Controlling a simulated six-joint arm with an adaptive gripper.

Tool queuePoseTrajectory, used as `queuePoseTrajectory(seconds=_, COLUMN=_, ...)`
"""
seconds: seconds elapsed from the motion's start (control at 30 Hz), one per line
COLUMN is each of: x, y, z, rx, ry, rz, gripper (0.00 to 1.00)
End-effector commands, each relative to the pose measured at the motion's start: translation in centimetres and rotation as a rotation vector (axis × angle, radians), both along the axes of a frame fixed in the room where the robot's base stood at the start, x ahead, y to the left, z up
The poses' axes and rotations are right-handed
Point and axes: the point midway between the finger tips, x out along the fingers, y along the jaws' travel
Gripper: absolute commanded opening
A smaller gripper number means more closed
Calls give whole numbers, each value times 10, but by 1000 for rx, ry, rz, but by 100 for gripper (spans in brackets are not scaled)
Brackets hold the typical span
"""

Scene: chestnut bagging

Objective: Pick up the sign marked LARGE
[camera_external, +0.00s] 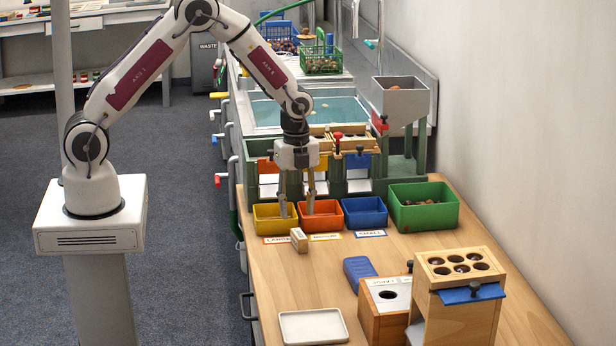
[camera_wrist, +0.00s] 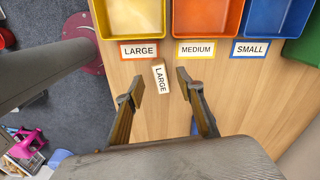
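A small wooden block sign (camera_external: 299,240) marked LARGE sits on the table in front of the yellow and orange bins. In the wrist view the block sign (camera_wrist: 160,77) is slightly tilted, and its lettering reads downward. My gripper (camera_external: 297,212) is open and empty, pointing down. In the wrist view my gripper (camera_wrist: 160,83) has its fingertips on either side of the block in the picture, apart from it. The gripper seems to be above the block; the exact height is hard to tell. A flat red-bordered LARGE label (camera_wrist: 139,51) lies just behind the block.
Yellow (camera_external: 274,224), orange (camera_external: 321,223), blue (camera_external: 365,219) and green (camera_external: 424,221) bins stand behind. A white tray (camera_external: 313,339), a blue block (camera_external: 359,270) and wooden boxes with holes (camera_external: 462,318) are nearer the front.

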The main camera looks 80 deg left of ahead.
Motion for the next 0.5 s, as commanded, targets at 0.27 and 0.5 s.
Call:
queuePoseTrajectory(seconds=0.27, x=-1, y=0, z=-16, rx=0, ry=1, rz=1, gripper=38)
queuePoseTrajectory(seconds=0.5, x=-1, y=0, z=-16, rx=0, ry=1, rz=1, gripper=38)
